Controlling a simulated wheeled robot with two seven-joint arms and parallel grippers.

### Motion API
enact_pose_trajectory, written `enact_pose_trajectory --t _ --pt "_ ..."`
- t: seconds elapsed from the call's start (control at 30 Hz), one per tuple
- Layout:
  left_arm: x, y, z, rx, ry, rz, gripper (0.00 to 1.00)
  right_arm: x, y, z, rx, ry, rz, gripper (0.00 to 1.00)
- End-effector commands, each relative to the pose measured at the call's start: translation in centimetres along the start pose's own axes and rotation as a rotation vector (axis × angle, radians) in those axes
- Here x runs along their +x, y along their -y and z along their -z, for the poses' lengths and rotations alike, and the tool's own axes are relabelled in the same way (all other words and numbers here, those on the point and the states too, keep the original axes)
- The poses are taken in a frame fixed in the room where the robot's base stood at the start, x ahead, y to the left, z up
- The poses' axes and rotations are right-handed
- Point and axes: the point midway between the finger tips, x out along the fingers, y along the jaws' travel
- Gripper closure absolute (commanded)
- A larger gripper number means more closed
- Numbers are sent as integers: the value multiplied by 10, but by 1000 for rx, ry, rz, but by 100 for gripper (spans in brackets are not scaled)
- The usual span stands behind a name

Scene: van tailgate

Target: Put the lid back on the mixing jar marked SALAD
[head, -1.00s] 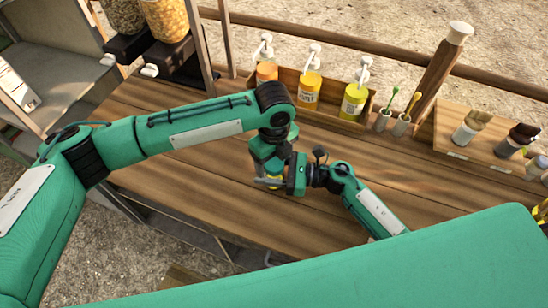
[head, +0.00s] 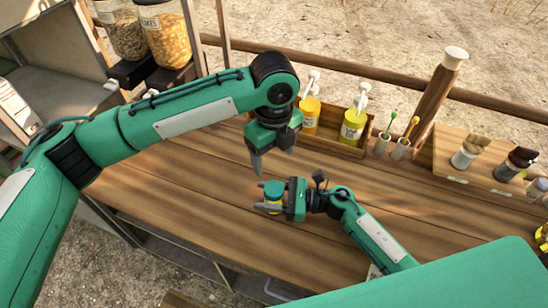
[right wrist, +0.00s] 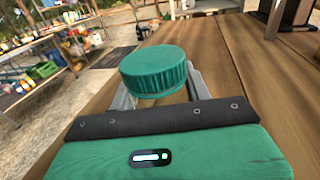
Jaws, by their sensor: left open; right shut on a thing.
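A small jar with a yellowish body (head: 273,211) stands in my right gripper (head: 268,205) over the wooden counter. A ribbed teal lid (head: 273,189) sits on top of it and looks level. In the right wrist view the lid (right wrist: 153,70) is between and above the grey fingers and hides the jar body. I cannot read a SALAD mark on it. My right gripper is shut around the jar body below the lid. My left gripper (head: 273,158) is open and empty, fingers pointing down, above the lid and apart from it.
A wooden rack (head: 325,140) with yellow pump bottles (head: 353,127) stands at the counter's back. Cups with brushes (head: 390,144) and a board of jars (head: 465,150) are to the right. Tall dispensers (head: 163,35) are at upper left. The counter (head: 180,185) left of the jar is clear.

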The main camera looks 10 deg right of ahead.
Motion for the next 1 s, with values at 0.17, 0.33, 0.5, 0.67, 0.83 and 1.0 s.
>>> enact_pose_trajectory --t 0.17,0.33,0.5,0.67,0.83,1.0 --pt "0 0 0 0 0 0 29 0 0 0 0 0 0 47" --pt "0 0 0 0 0 0 29 0 0 0 0 0 0 26" --pt "1 0 0 0 0 0 29 0 0 0 0 0 0 26" --pt "5 0 0 0 0 0 29 -7 0 2 0 -1 0 26" --pt "18 0 0 0 0 0 29 -35 0 5 0 -3 0 26" --pt "33 0 0 0 0 0 29 -75 0 6 0 -4 0 26"
